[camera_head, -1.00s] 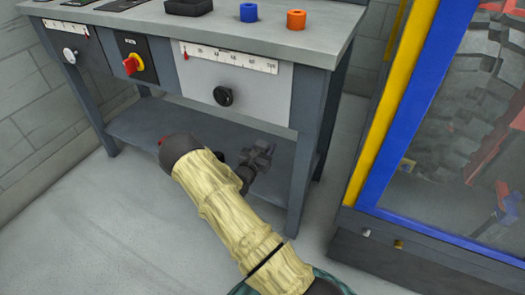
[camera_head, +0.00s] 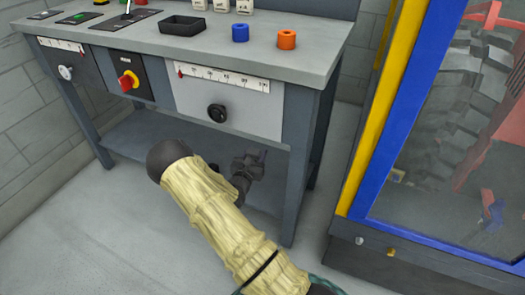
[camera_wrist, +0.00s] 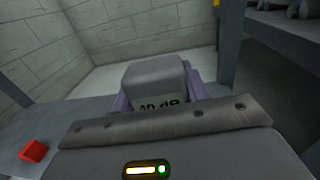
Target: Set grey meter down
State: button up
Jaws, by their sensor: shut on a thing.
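In the wrist view the grey meter (camera_wrist: 155,78) is a boxy grey block with a partly covered dark-lettered label. It sits between the purple fingers of my gripper (camera_wrist: 158,92), which is shut on it. In the head view my gripper (camera_head: 248,165) shows small and dark under the bench top, in front of the lower shelf (camera_head: 150,132). The meter cannot be made out there. Whether its underside touches the shelf is hidden.
A red block (camera_wrist: 33,150) lies at lower left in the wrist view. The bench (camera_head: 130,38) carries a black tray (camera_head: 182,25), a blue ring (camera_head: 240,33) and an orange ring (camera_head: 287,40). Bench legs flank the shelf. A blue-and-yellow framed enclosure (camera_head: 375,120) stands at right.

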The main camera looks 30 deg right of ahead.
jog(key=s+a+r+n+t+y+p, duration=0.2)
jog(key=a+r+n+y+p, duration=0.1)
jog(key=a+r+y+p, duration=0.1)
jog(key=s+a+r+n+t+y+p, duration=0.3)
jog(key=a+r+p, duration=0.3)
jog(key=r, duration=0.3)
jog(key=shift+s+a+r+y, duration=0.2)
jog(key=shift+s+a+y, duration=0.1)
jog(key=shift+y, duration=0.2)
jog(key=shift+d, duration=0.1)
